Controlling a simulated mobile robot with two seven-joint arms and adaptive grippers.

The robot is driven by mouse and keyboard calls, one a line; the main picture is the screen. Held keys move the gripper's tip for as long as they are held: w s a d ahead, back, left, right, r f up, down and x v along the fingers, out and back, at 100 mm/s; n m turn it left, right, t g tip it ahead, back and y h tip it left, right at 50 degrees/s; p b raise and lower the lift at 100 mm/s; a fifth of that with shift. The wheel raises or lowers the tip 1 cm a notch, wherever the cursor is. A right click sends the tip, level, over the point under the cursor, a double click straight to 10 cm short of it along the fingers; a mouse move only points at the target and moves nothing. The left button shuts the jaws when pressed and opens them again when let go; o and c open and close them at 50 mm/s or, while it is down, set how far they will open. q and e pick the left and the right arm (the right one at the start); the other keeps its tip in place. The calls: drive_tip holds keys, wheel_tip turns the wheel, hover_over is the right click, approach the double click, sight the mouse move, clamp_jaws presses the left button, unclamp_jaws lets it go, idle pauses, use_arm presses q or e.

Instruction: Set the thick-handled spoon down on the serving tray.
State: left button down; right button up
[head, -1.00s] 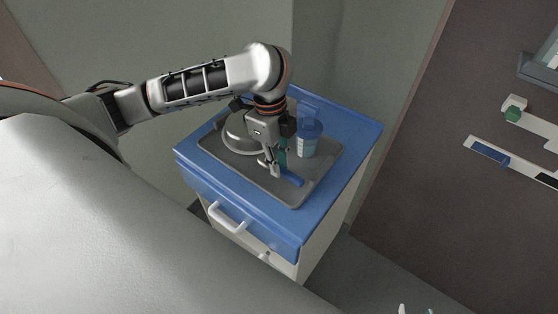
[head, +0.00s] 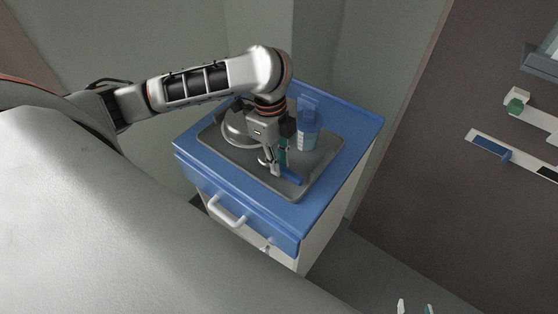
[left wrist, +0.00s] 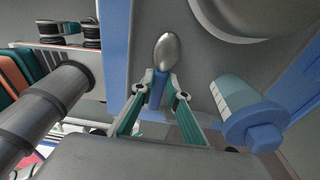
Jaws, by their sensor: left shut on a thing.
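The thick-handled spoon has a blue handle (head: 292,178) and a shiny metal bowl (left wrist: 167,50). My left gripper (head: 276,170) points down over the serving tray (head: 321,187) and is shut on the blue handle. In the left wrist view the gripper's fingertips (left wrist: 158,86) close on the handle, with the bowl beyond them. The spoon is low over the grey tray's front part; I cannot tell whether it touches it. Two fingertips of my right gripper (head: 415,308) show at the bottom edge, apart, with nothing visible between them.
The tray lies on a blue-topped bedside cabinet (head: 362,123). A pale round dish (head: 236,132) sits on the tray's back left, partly behind my gripper. A dark wall panel with fittings is at right.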

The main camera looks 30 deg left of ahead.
use_arm(q)
drive_tip(key=shift+f, duration=0.3)
drive_tip(key=c, duration=1.9)
unclamp_jaws()
drive_tip(key=shift+r, duration=0.1)
wheel_tip(320, 180, up, 12)
drive_tip(key=a, duration=0.1)
drive_tip(key=shift+a, duration=0.2)
